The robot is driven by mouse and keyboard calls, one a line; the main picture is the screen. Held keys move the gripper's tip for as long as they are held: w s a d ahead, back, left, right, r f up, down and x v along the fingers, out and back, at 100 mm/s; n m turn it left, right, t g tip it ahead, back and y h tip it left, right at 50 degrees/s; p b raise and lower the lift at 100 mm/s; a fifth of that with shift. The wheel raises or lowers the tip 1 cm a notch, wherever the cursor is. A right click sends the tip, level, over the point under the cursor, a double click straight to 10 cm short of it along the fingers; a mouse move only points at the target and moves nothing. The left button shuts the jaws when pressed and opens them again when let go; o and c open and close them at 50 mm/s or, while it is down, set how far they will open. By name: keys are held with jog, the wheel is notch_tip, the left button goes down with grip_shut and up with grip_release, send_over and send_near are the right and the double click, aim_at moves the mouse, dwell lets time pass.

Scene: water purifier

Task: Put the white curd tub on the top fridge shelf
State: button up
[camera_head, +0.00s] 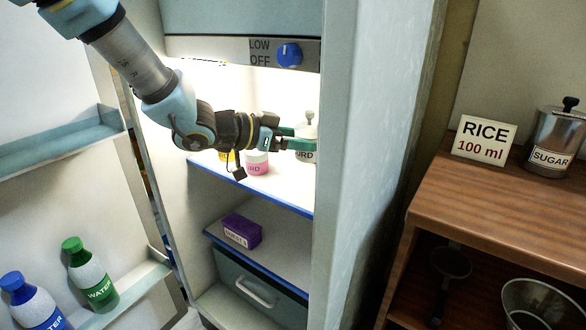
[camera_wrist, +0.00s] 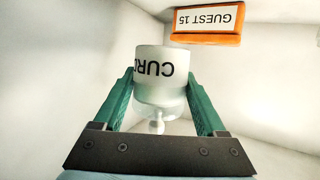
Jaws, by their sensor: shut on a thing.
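The white curd tub (camera_wrist: 160,70) has a black CURD label and a knobbed lid. It appears upside down in the wrist view, between the green fingers of my gripper (camera_wrist: 160,78), which is shut on it. In the head view the tub (camera_head: 305,153) is inside the open fridge at its right side, partly covered by my gripper (camera_head: 300,138) and the fridge's right wall. The top fridge shelf (camera_head: 290,190) has a blue front edge. I cannot tell whether the tub's base touches it.
A pink-labelled jar (camera_head: 256,163) and a mostly hidden yellow item (camera_head: 226,156) stand left of the tub. An orange GUEST 15 box (camera_wrist: 207,22) is near the tub in the wrist view. A purple box (camera_head: 241,230) sits on the lower shelf. The top shelf's front is clear.

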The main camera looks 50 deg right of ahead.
jog(key=shift+f+b, duration=0.5)
jog(key=shift+f, duration=3.5)
jog(key=shift+f, duration=0.1)
jog(key=o, duration=1.5)
jog(key=shift+w+a, duration=0.2)
jog(key=shift+a, duration=0.05)
jog(key=v, duration=1.1)
jog(key=shift+a+r+p, duration=0.2)
jog(key=shift+r+p, duration=0.05)
jog(key=shift+p, duration=0.15)
jog(key=shift+w, duration=0.1)
